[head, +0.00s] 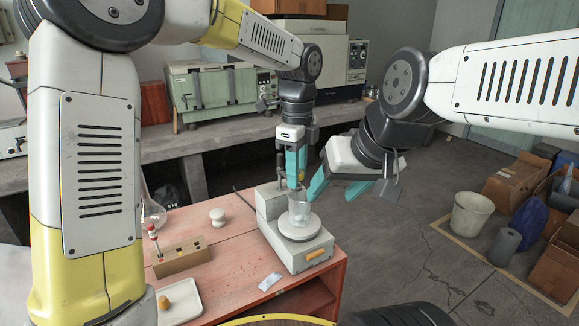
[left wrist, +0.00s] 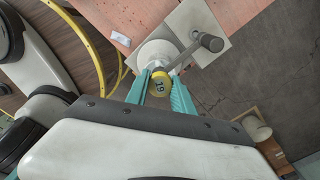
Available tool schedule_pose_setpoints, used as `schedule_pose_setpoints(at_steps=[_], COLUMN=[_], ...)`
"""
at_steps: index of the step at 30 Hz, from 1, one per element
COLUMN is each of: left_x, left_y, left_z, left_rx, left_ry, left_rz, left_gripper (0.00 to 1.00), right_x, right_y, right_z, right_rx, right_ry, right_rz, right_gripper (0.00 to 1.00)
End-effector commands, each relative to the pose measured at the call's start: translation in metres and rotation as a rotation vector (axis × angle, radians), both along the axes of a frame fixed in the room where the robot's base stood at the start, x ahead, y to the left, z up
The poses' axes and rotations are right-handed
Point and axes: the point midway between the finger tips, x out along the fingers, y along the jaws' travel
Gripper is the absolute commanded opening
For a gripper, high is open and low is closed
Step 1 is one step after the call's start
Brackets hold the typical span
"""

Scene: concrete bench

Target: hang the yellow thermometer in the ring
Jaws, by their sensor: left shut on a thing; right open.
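The yellow thermometer shows its round yellow head (left wrist: 160,82) between the left fingertips in the left wrist view. My left gripper (head: 297,165) is shut on it, above the glass beaker (head: 300,208) on the white-topped stirrer (head: 299,226). In the left wrist view, a grey arm (left wrist: 187,56) runs from a dark knob (left wrist: 211,43) toward the yellow head. The ring at its end is mostly hidden, so I cannot tell whether the thermometer is inside it. My right gripper (head: 338,186) is open and empty, to the right of the left one.
On the red bench (head: 230,268) stand a wooden block (head: 181,261), a white knob-like piece (head: 217,217), a glass flask (head: 153,214) and a white tray (head: 181,308). A small white packet (head: 269,281) lies nearer the front. A bucket (head: 470,214) and boxes (head: 512,181) are on the floor.

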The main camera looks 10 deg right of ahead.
Motion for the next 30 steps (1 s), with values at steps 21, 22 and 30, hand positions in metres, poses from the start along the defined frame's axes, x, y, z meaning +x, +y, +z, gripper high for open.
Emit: schedule_pose_setpoints(at_steps=[21,22,30], left_x=[0.0,0.0,0.0], left_y=[0.0,0.0,0.0], left_z=[-0.019,-0.019,-0.019], left_rx=[0.0,0.0,0.0], left_ry=[0.0,0.0,0.0], left_rz=[-0.001,-0.001,0.0], left_gripper=[0.0,0.0,0.54], right_x=[0.0,0.0,0.0], right_y=[0.0,0.0,0.0], right_z=[0.0,0.0,0.0], right_rx=[0.0,0.0,0.0], right_ry=[0.0,0.0,0.0], right_rz=[0.0,0.0,0.0], right_gripper=[0.59,0.59,0.59])
